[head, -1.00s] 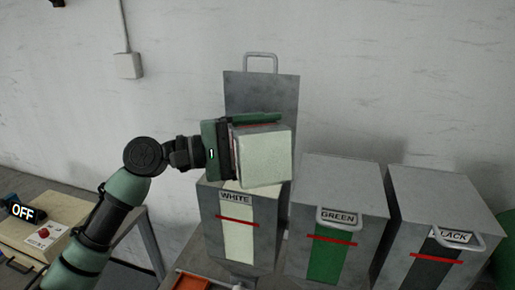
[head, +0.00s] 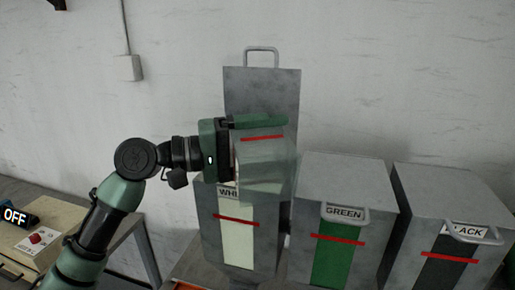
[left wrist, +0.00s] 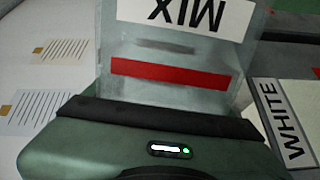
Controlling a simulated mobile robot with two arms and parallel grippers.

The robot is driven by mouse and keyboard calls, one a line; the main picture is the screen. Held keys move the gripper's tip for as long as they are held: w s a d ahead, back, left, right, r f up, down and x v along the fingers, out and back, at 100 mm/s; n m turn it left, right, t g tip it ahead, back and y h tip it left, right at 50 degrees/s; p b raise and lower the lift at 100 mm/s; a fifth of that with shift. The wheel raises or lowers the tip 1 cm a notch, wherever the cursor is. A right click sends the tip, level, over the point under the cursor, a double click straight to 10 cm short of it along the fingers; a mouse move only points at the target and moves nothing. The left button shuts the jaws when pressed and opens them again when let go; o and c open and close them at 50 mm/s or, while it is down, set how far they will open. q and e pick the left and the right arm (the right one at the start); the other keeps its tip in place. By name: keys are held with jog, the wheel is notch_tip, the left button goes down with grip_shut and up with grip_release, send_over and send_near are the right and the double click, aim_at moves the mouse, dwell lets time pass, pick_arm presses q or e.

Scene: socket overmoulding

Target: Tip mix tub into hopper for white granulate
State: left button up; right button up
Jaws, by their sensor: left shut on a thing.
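The mix tub (head: 265,158) is a clear, greyish box with a red line. It is tipped over the white hopper (head: 210,235), and no white granulate shows in it in the head view. My left gripper (head: 230,148) is shut on the tub, coming from the left. In the left wrist view the tub (left wrist: 170,50) shows its MIX label upside down and a red band above my green gripper body. The hopper's lid (head: 262,88) stands open behind the tub. The hopper's mouth and part of its WHITE label are hidden by the tub. My right gripper is not in view.
A closed green hopper (head: 372,185) and a closed black hopper (head: 450,195) stand to the right. The wall is close behind.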

pick_arm(q)
jog(key=shift+s+f+m+b, duration=0.15)
jog(key=shift+f+m+b, duration=0.3)
jog(key=shift+f+m, duration=0.05)
jog(key=shift+d+m, duration=0.1)
jog(key=shift+m, duration=0.3)
jog(key=shift+r, duration=0.1)
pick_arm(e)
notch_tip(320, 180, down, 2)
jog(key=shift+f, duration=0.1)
pick_arm(q)
jog(key=shift+s, duration=0.1)
jog(key=shift+s, duration=0.1)
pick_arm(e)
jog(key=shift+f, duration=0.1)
